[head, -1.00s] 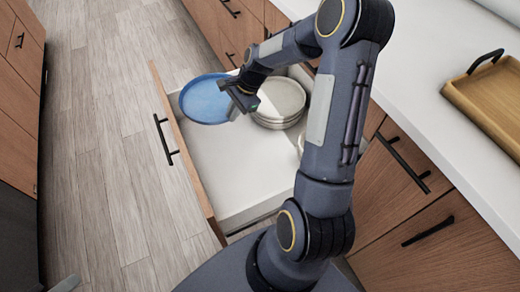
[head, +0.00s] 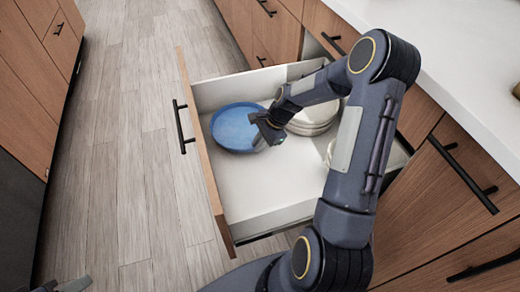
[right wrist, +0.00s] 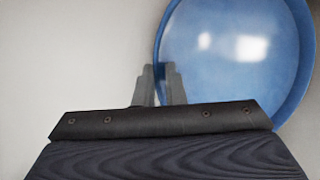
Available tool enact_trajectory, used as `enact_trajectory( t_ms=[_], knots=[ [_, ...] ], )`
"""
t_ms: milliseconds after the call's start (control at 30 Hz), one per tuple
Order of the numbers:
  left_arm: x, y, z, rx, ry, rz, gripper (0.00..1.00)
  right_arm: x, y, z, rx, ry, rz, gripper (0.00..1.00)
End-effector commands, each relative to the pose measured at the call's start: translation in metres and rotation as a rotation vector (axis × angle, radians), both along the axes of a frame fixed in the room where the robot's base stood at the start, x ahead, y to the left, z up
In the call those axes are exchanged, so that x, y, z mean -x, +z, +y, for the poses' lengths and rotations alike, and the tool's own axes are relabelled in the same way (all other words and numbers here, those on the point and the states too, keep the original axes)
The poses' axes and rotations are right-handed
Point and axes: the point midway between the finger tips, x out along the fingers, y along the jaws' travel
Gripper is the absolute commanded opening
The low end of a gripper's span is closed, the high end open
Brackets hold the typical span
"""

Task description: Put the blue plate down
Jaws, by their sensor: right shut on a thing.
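The blue plate (head: 234,128) is inside the open drawer, at its far left, beside a stack of white plates (head: 314,118). My right gripper (head: 264,136) is shut on the near right part of the plate's rim. In the right wrist view the blue plate (right wrist: 238,55) fills the upper right, and the fingers (right wrist: 162,85) pinch its left edge. The plate looks close to flat in the head view. I cannot tell whether its underside touches the drawer floor.
The open drawer (head: 205,165) has a wooden front with a black handle on the left. Its near floor is bare. A white counter (head: 450,70) runs along the right, above wooden cabinets. Wooden floor lies clear to the left.

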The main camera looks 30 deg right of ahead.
Motion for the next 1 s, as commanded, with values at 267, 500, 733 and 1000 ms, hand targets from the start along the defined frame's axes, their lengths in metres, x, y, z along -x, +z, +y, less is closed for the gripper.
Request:
enact_trajectory(
  t_ms=[267,500,733,1000],
  knots=[
    [0.000,-0.010,0.000,0.000,0.000,0.000,0.36,-0.001,-0.027,0.000,0.000,0.001,-0.001,0.00],
    [0.000,-0.011,0.000,0.000,0.000,0.000,0.36,0.000,-0.029,0.000,0.000,0.001,-0.001,0.00],
    [0.000,-0.011,0.000,0.000,0.000,0.000,0.36,0.000,-0.030,0.000,-0.001,0.001,0.002,0.32],
    [0.000,-0.010,0.000,0.000,0.000,0.000,0.36,0.000,-0.029,0.000,-0.001,0.000,0.002,0.32]
  ],
)
